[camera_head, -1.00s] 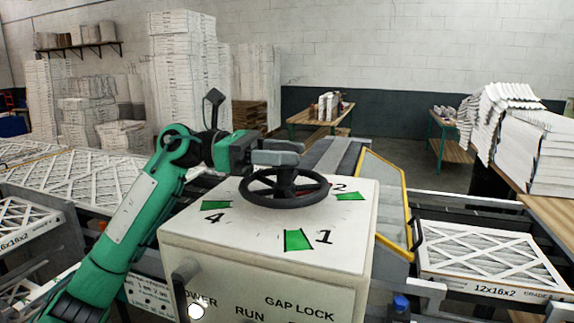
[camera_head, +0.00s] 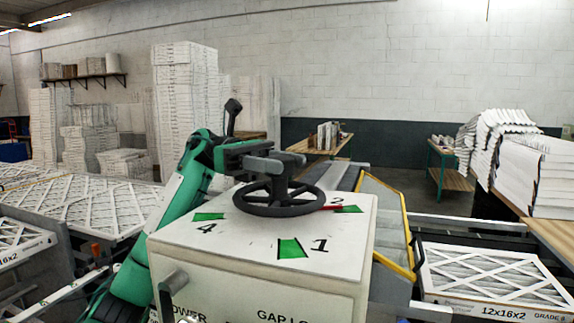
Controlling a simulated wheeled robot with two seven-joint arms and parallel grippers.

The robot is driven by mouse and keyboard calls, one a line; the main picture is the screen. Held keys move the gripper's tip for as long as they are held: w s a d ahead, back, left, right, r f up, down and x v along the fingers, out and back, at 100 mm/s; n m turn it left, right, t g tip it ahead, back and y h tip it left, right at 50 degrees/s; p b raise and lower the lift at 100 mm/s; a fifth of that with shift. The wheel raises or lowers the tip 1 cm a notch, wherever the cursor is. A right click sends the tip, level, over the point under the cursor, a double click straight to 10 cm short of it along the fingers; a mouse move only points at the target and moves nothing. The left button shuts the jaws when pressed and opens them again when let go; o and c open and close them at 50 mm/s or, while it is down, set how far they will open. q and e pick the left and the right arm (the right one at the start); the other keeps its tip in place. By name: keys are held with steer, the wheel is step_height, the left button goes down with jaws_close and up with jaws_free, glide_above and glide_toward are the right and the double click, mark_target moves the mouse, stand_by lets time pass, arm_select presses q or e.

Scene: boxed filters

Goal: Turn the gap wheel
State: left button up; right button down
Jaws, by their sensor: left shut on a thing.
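The gap wheel (camera_head: 278,208) is a black handwheel lying flat on top of a white control box (camera_head: 225,248). A red pointer (camera_head: 331,208) sticks out at the wheel's right side, near the mark 2. My left gripper (camera_head: 275,163), on the green arm, is shut on the raised part at the wheel's hub, above the rim. The exact contact is partly hidden by the fingers. My right gripper is not in view.
A yellow-edged guard (camera_head: 408,232) stands close to the box's right side. A boxed filter (camera_head: 492,280) lies on the conveyor at right, and more filters (camera_head: 85,205) lie at left. A black lever handle (camera_head: 174,283) sticks out from the box's front.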

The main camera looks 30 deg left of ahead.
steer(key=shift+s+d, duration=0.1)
arm_select(q)
steer(key=o, duration=1.3)
steer(key=shift+o, duration=0.4)
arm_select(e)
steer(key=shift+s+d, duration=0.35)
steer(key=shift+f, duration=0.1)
